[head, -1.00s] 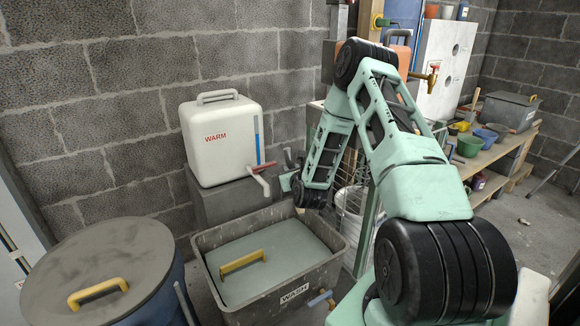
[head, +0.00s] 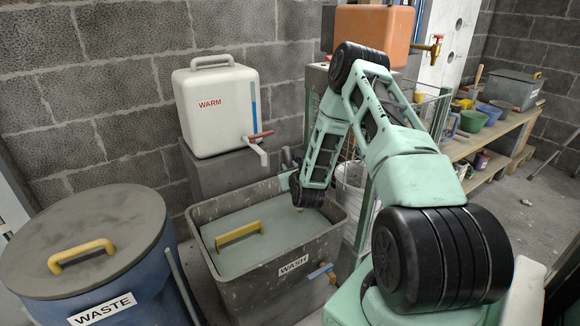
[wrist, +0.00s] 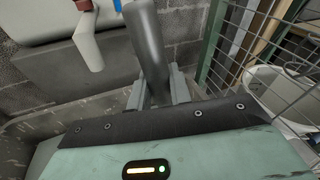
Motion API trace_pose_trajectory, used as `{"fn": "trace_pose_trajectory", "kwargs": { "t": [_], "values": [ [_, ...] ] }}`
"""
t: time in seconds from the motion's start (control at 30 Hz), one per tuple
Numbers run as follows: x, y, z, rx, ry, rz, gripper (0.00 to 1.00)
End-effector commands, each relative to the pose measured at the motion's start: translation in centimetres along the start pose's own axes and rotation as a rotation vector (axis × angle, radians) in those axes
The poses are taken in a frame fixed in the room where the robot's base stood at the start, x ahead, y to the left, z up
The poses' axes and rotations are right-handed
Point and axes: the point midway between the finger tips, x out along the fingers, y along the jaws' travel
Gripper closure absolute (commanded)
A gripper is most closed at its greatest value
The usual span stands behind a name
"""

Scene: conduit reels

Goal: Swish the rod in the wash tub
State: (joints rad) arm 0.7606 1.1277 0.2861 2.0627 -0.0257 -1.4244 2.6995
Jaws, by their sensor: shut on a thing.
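The wash tub (head: 290,285) is a dark grey open-topped tub labelled WASH. Inside it lies a flat pale grey-green surface (head: 225,258) with a yellow bar handle (head: 239,234); I cannot tell whether it is a lid or liquid. In the wrist view, my gripper (wrist: 158,92) is shut on a thick grey rod (wrist: 149,42), which stands up between the fingers, slightly tilted. In the head view, my forearm mostly hides the gripper near the tub's far right corner, and the rod is not clear. The rod's lower end is hidden.
A white WARM container (head: 218,110) with a red-handled tap stands on a block behind the tub. A blue WASTE drum (head: 112,285) with a lid stands left. A wire mesh (wrist: 232,50) and white bucket (wrist: 275,88) are close on the right. A shelf (head: 500,140) holds bowls.

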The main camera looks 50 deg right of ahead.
Motion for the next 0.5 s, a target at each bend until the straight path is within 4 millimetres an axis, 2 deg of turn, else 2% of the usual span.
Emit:
{"fn": "trace_pose_trajectory", "kwargs": {
  "t": [0.03, 0.5],
  "values": [
    [0.2, 0.2, -1.2, 0.000, 0.000, 0.000, 1.00],
    [1.1, 1.1, -6.4, 0.000, 0.000, -0.001, 1.00]
  ]
}}
